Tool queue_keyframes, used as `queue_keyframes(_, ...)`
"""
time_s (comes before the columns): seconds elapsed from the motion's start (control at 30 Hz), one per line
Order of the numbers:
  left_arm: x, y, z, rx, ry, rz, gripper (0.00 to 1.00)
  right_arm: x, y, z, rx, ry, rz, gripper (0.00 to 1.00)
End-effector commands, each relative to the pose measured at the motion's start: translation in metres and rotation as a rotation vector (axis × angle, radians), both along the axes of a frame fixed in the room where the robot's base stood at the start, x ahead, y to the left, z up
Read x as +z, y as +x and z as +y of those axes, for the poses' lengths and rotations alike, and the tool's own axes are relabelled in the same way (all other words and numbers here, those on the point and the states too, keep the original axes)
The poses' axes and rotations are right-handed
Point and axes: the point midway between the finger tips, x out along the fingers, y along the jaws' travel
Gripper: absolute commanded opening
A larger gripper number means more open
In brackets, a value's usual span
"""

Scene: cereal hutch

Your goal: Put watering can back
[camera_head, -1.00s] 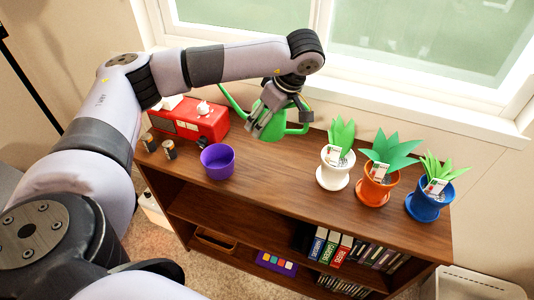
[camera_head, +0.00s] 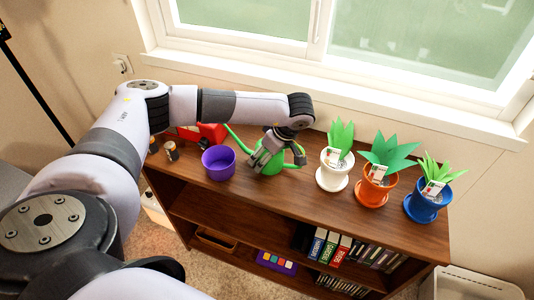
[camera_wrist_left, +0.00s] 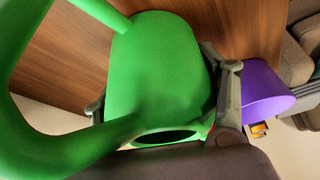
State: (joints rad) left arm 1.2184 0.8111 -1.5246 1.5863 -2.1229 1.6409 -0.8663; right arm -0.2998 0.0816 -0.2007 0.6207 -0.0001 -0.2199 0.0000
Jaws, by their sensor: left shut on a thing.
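The green watering can (camera_head: 271,168) is at the top of the brown wooden hutch, between the purple pot (camera_head: 218,163) and the white plant pot. My left gripper (camera_head: 262,161) reaches down over the can and is shut on it. In the left wrist view the can (camera_wrist_left: 160,65) fills much of the picture, with gripper fingers on both sides of its body. I cannot tell whether its base touches the wood. My right gripper is not in view.
White (camera_head: 334,172), orange (camera_head: 373,188) and blue (camera_head: 426,204) plant pots stand in a row to the right. A red toy vehicle (camera_head: 211,134) and small cylinders (camera_head: 171,151) are to the left. The window sill (camera_head: 420,115) runs behind. Books (camera_head: 330,248) fill a lower shelf.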

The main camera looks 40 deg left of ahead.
Motion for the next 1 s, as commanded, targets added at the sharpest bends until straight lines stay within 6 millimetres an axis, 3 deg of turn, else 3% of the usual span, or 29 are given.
queue_keyframes(0.17, -0.002, 0.000, 0.000, 0.001, 0.000, -0.001, 0.22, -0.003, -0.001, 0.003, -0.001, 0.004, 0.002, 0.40)
queue_keyframes(0.2, -0.003, 0.000, 0.000, 0.000, 0.000, 0.000, 0.68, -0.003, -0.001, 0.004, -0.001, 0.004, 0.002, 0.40)
queue_keyframes(0.4, -0.002, 0.000, 0.000, 0.000, 0.000, 0.000, 0.81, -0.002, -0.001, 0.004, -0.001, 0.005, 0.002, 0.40)
queue_keyframes(0.5, -0.002, 0.000, 0.000, 0.000, 0.000, 0.000, 0.86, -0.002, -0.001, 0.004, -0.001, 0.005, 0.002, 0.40)
queue_keyframes(0.8, -0.001, 0.000, 0.000, 0.000, 0.000, 0.000, 0.86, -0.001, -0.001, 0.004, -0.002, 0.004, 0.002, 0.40)
queue_keyframes(1.0, 0.017, 0.001, -0.007, -0.002, -0.002, -0.004, 0.86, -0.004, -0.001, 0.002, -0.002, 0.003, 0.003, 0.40)
